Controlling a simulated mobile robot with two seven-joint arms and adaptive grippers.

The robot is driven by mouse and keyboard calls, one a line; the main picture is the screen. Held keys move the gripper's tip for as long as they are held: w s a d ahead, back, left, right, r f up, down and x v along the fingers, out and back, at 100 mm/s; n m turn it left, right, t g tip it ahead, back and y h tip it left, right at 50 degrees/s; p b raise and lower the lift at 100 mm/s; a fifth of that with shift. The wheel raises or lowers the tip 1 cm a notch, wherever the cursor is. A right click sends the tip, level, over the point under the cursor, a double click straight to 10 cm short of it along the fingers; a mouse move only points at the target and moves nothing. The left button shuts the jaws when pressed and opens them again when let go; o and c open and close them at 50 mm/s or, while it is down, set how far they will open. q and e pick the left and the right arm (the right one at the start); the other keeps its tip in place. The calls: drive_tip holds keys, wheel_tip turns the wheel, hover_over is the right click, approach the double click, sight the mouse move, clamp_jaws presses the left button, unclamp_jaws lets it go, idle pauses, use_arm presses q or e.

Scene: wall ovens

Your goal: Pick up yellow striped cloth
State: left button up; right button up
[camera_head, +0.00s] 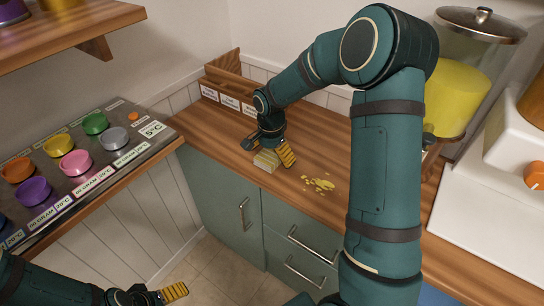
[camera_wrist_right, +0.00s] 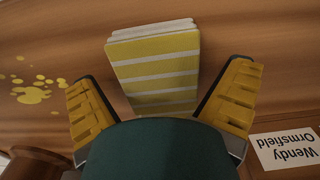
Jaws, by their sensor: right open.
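The yellow and white striped cloth (camera_head: 265,161) lies folded on the wooden counter near its front edge. In the right wrist view the cloth (camera_wrist_right: 155,70) sits between the two yellow finger pads, its near end hidden behind my gripper body. My right gripper (camera_head: 276,158) is open over the cloth, one finger on each side, with visible gaps in the wrist view (camera_wrist_right: 160,95). My left gripper (camera_head: 160,293) is low at the bottom left, away from the counter, and only partly in view.
Yellow spill spots (camera_head: 318,184) lie on the counter right of the cloth. A wooden box with name labels (camera_head: 228,100) stands behind. A drink dispenser (camera_head: 460,85) is at the back right. Cabinets and drawers (camera_head: 300,246) are below.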

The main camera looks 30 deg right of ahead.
sight(271, 153)
drive_tip(key=c, duration=1.2)
drive_tip(key=shift+r, duration=0.15)
wheel_tip(271, 153, up, 10)
drive_tip(key=shift+f+p, duration=0.1)
drive_tip(key=shift+p, duration=1.1)
drive_tip(key=o, duration=0.5)
drive_tip(key=c, duration=0.6)
drive_tip(key=shift+o, duration=0.2)
